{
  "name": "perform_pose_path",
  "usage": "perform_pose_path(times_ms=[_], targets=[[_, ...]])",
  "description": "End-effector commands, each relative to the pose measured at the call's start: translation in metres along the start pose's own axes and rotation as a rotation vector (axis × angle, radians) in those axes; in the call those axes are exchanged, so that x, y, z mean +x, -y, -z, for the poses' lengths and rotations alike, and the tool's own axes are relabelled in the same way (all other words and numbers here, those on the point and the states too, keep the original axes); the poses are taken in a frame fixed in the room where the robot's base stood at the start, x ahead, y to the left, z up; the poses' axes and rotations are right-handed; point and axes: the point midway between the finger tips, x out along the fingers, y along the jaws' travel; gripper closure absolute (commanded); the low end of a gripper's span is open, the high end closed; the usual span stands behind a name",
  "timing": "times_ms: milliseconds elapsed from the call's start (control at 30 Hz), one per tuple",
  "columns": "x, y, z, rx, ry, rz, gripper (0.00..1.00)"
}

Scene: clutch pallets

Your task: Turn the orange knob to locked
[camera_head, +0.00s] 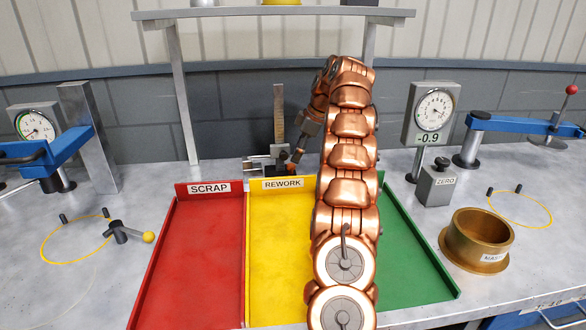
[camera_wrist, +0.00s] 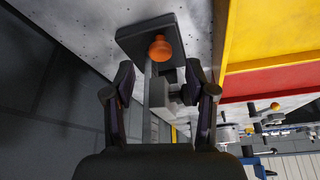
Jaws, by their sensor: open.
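The orange knob (camera_wrist: 160,48) shows in the wrist view, rounded, on a dark block-like base (camera_wrist: 140,36) at the end of a grey upright gauge (camera_wrist: 158,90). My gripper (camera_wrist: 159,72) is open, with one dark finger on each side of the gauge. The knob lies just beyond the fingertips, near the midline between them, and nothing is held. In the head view the gauge (camera_head: 279,115) stands behind the yellow tray. My copper arm reaches to it and hides part of that area. I cannot read the knob's setting.
Red scrap (camera_head: 195,250), yellow rework (camera_head: 272,230) and green (camera_head: 415,265) trays fill the middle of the bench. Dial stands (camera_head: 432,112) and (camera_head: 38,125) flank them. A brass ring (camera_head: 475,252) sits at right. A shelf (camera_head: 235,12) spans above the gauge.

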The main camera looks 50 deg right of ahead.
Motion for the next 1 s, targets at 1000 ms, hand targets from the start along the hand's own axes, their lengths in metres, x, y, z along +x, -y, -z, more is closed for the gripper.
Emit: perform_pose_path(times_ms=[1000], targets=[[0.041, 0.001, 0.002, -0.002, 0.0, 0.001, 0.76]])
